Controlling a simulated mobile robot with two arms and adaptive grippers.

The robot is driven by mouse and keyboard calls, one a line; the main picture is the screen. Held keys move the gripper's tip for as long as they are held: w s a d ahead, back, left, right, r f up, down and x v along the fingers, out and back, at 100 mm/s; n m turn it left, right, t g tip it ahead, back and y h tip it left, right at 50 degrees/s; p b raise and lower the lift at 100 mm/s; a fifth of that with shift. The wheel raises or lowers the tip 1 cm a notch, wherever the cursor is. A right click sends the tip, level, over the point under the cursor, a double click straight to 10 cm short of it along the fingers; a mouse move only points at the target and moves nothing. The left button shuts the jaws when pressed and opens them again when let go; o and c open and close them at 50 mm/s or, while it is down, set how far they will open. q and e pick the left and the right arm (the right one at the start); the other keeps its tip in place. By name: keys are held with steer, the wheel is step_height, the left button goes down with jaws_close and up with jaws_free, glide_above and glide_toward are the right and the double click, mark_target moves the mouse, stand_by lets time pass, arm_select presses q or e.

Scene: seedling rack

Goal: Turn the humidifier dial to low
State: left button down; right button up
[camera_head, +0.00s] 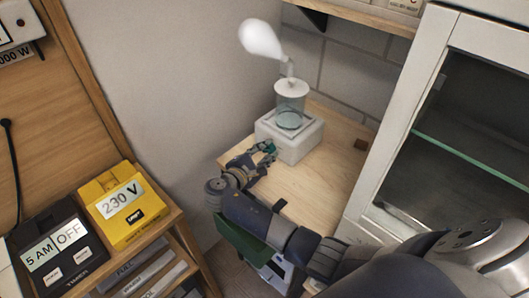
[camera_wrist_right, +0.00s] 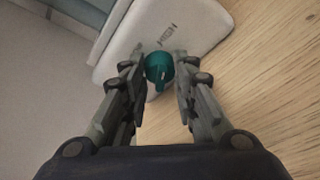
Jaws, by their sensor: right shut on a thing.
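The humidifier (camera_head: 290,132) stands on the wooden tabletop, a white base with a clear tank and a white plume above its nozzle. Its white base also shows in the right wrist view (camera_wrist_right: 190,25), with the lettering "HIGH" on it. The teal dial (camera_wrist_right: 159,70) sits on the base's front face, with a raised grip across it. My right gripper (camera_head: 264,152) reaches the front of the base; in the right wrist view its two fingers (camera_wrist_right: 161,78) are shut on the dial from both sides. Other dial markings are hidden. My left gripper is not in view.
A white cabinet (camera_head: 398,125) with a glass door stands to the right of the wooden tabletop (camera_head: 325,185). At the left, a yellow 230 V box (camera_head: 125,205) and a black timer (camera_head: 55,250) sit on a wooden rack. A wall is close behind the humidifier.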

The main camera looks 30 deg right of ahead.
steer(key=shift+r+n+g+p, duration=0.25)
steer(key=shift+n+g+p, duration=0.2)
steer(key=shift+p, duration=0.6)
steer(key=shift+n+g+p, duration=0.25)
steer(key=shift+n+p, duration=0.4)
steer(key=shift+p, duration=0.15)
steer(key=shift+w+a+n+g+p, duration=0.15)
steer(key=shift+n+g+p, duration=0.35)
steer(key=shift+n+p, duration=0.45)
steer(key=shift+w+f+n+g+h, duration=0.15)
steer(key=shift+n+g+h, duration=0.35)
steer(key=shift+n, duration=0.45)
steer(key=shift+f+n+g+b, duration=0.1)
steer(key=shift+n+g+b, duration=0.25)
steer(key=shift+n+g, duration=0.6)
steer(key=shift+n, duration=0.35)
steer(key=o, duration=0.8)
steer(key=shift+c, duration=0.2)
